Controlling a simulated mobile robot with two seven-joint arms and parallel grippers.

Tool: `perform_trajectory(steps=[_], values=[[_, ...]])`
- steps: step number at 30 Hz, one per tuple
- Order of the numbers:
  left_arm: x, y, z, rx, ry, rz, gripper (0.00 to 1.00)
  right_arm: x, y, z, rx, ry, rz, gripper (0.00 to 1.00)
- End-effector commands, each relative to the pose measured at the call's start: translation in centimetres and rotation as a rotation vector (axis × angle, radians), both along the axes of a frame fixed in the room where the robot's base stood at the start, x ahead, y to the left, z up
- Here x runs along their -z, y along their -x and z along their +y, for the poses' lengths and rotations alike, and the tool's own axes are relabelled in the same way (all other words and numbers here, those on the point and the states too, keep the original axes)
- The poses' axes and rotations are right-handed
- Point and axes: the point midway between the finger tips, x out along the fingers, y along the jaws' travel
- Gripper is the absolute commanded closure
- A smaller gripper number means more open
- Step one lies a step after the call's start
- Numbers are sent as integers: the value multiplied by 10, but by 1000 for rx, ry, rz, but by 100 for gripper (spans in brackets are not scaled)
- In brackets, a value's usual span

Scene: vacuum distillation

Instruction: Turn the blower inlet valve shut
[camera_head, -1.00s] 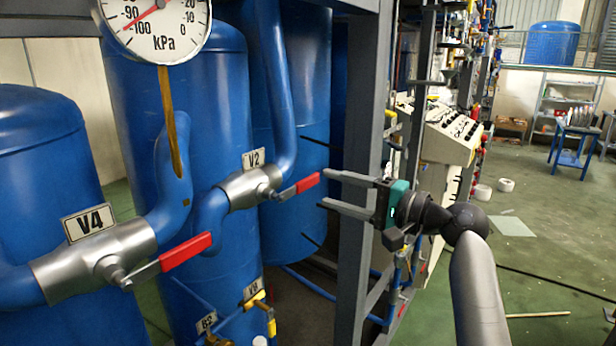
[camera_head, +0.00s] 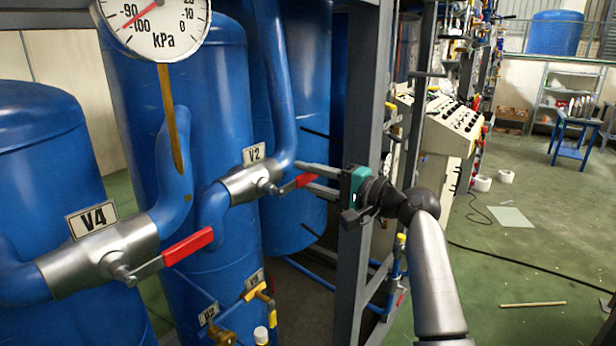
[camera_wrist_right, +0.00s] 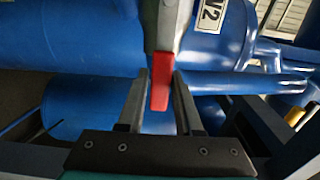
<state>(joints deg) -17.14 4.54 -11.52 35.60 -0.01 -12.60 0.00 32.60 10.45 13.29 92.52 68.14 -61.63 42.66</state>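The valve labelled V2 (camera_head: 250,184) is a silver body on a blue pipe, with a red-ended lever handle (camera_head: 297,183) pointing right and slightly up. My right gripper (camera_head: 307,176) reaches in from the right, its fingers on either side of the handle's red end. In the right wrist view the red tip (camera_wrist_right: 161,94) lies between two open fingers (camera_wrist_right: 161,78), with a gap visible beside it. The valve labelled V4 (camera_head: 98,260) has a similar red handle (camera_head: 188,246) at the left. My left gripper is not in view.
A grey frame post (camera_head: 362,125) stands right behind my right gripper. Blue tanks (camera_head: 35,130) and pipes fill the left, with a pressure gauge (camera_head: 155,28) above. Small yellow-handled valves (camera_head: 258,291) sit below. Open green floor (camera_head: 530,270) lies to the right.

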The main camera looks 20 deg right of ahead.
Motion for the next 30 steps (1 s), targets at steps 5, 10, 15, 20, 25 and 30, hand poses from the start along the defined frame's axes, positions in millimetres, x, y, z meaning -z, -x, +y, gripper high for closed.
perform_trajectory(steps=[5,10,15,20,25,30], values=[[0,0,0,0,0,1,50,0,0,0,0,0,0,88],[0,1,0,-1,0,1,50,0,0,0,0,1,1,100],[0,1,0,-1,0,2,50,0,0,0,0,1,1,100],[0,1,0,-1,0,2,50,1,0,0,0,1,1,100],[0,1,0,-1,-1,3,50,1,0,0,0,2,1,100],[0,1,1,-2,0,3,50,1,0,0,0,2,1,100]])
